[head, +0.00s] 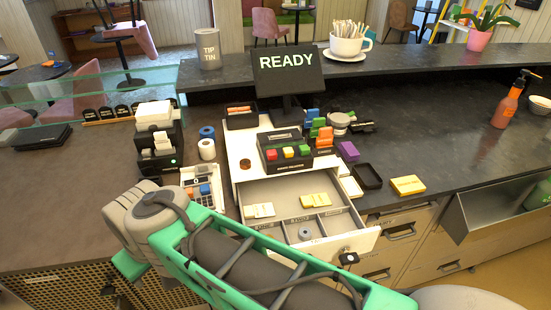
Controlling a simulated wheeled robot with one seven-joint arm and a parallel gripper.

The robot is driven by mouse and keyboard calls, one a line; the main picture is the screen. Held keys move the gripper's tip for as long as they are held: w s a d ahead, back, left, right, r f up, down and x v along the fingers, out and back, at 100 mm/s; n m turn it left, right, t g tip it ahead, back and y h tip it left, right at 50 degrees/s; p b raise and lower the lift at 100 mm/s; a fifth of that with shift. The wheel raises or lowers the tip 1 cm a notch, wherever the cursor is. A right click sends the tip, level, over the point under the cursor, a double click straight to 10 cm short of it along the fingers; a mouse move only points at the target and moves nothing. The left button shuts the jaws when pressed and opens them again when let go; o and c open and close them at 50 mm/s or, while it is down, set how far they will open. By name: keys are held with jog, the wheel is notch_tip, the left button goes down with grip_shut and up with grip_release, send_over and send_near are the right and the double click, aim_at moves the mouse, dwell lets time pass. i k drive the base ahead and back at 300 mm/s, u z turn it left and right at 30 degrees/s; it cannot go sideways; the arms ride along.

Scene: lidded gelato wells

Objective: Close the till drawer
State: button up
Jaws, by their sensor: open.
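The till drawer (357,243) is pulled well out toward me from the white till unit (239,158) on the counter. Its inside shows, with pale yellow note bundles (318,200) and (260,211) in it. A grey ring-shaped roll (305,233) sits in a front compartment. A small dark fitting (348,257) shows at the drawer's front panel. My green arm crosses in front of the drawer and hides part of its near left side. My gripper is not in view.
A black box with coloured buttons (285,153) and a READY screen (289,72) stand above the drawer. A card terminal (202,188) and receipt printer (158,140) stand left. Cabinet drawers (402,232) and an open metal bin (500,215) are at right.

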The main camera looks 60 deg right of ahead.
aim_at(336, 226)
jog(key=z, duration=2.2)
